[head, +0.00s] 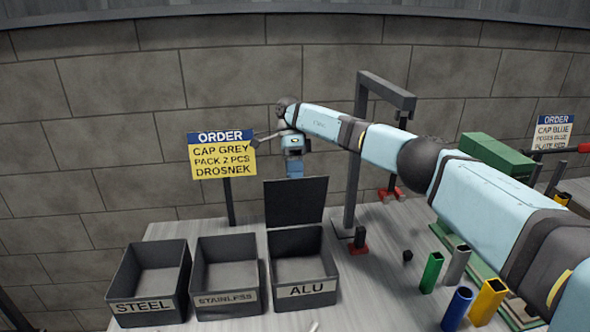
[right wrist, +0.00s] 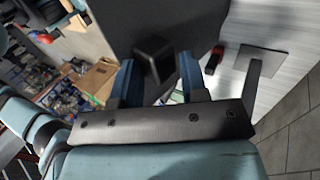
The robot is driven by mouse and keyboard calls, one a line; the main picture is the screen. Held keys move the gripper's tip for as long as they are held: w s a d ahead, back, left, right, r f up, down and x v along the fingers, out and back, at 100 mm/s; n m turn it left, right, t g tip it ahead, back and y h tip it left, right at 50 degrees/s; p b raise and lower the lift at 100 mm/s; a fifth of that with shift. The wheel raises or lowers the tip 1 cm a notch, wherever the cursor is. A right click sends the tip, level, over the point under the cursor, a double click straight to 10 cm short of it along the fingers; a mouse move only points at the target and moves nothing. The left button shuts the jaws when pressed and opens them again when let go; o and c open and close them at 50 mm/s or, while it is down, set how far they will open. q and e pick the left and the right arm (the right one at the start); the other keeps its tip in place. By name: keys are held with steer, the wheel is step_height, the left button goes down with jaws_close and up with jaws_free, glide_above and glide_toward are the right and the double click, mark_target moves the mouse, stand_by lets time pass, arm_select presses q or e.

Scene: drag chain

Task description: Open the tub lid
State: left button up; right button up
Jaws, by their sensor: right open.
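The ALU tub (head: 303,287) stands on the table, third from the left of three dark tubs, and its inside shows open and empty. Its dark lid (head: 296,201) stands raised, about upright, at the tub's back edge. My right gripper (head: 294,168) is behind and above the lid's top edge in the head view. In the right wrist view its blue fingers (right wrist: 157,78) are open, on either side of a black block (right wrist: 153,57) against the dark lid panel (right wrist: 165,22). I cannot tell if they touch the block. My left gripper is not in view.
The STEEL tub (head: 149,307) and STAINLESS tub (head: 227,299) stand left of the ALU tub. An order sign (head: 222,158) stands behind. A dark post frame (head: 357,140) rises right of the lid. Coloured tubes (head: 431,272) stand at the right, below my right arm.

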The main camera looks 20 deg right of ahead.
steer(key=o, duration=0.3)
step_height(320, 180, down, 2)
steer(key=shift+o, duration=0.3)
steer(key=shift+w+f, duration=0.1)
steer(key=shift+w, duration=0.05)
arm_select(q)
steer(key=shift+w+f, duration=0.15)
arm_select(e)
steer(key=shift+c, duration=0.2)
arm_select(q)
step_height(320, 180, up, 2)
steer(key=p, duration=0.3)
arm_select(e)
steer(key=v, duration=0.8)
steer(key=shift+r, duration=0.3)
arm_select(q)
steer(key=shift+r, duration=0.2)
